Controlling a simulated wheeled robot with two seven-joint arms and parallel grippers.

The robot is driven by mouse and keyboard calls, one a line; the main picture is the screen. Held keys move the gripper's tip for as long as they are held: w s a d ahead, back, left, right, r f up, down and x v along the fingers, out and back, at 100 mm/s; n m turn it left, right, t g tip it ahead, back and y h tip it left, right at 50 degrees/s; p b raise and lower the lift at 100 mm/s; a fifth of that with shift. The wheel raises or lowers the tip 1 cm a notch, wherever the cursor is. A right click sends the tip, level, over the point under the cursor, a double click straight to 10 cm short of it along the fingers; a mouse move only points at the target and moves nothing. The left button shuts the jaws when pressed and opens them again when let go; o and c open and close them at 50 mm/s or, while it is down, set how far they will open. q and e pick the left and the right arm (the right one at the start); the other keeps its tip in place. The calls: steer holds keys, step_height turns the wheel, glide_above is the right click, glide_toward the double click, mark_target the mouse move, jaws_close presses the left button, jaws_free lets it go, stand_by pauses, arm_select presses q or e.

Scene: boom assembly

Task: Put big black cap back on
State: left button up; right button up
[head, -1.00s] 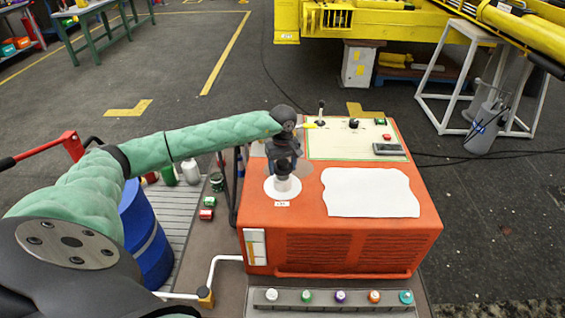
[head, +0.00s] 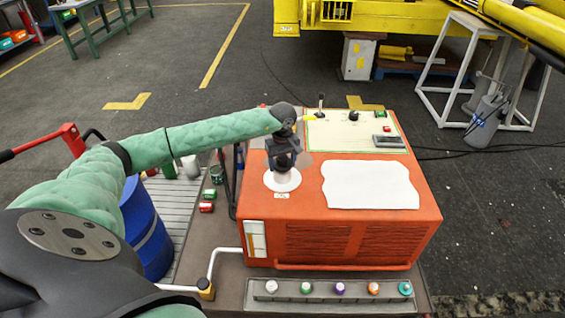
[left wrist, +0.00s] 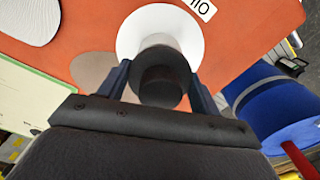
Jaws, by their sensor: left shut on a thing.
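The big black cap (left wrist: 162,80) is between my left gripper's two fingers in the left wrist view. My left gripper (head: 283,163) is shut on it, above the top left of the orange machine (head: 340,228). Directly below is a white neck with a round white flange (head: 270,181), which also shows in the left wrist view (left wrist: 130,38). The cap lines up roughly with the neck. I cannot tell whether it touches or sits on it. The gripper hides most of the cap in the head view. My right gripper is not in view.
A white sheet (head: 370,185) and a pale control panel (head: 350,130) with levers are on the machine's top. A blue barrel (head: 146,230) stands to the left. A rail with several coloured knobs (head: 322,290) runs along the front.

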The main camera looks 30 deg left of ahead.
arm_select(q)
steer(key=shift+s+f+b, duration=0.25)
steer(key=shift+f+b, duration=0.15)
steer(key=shift+b, duration=0.45)
stand_by(0.6)
steer(key=shift+r, duration=0.2)
stand_by(0.5)
steer(key=shift+w+r, duration=0.2)
steer(key=shift+r, duration=0.65)
steer(key=shift+b, duration=0.35)
stand_by(0.7)
steer(key=shift+f+b, duration=0.6)
steer(key=shift+f, duration=0.1)
stand_by(0.3)
steer(key=shift+s+f, duration=0.1)
steer(key=shift+f, duration=0.2)
steer(key=shift+r, duration=0.2)
stand_by(0.4)
steer(key=shift+r, duration=0.65)
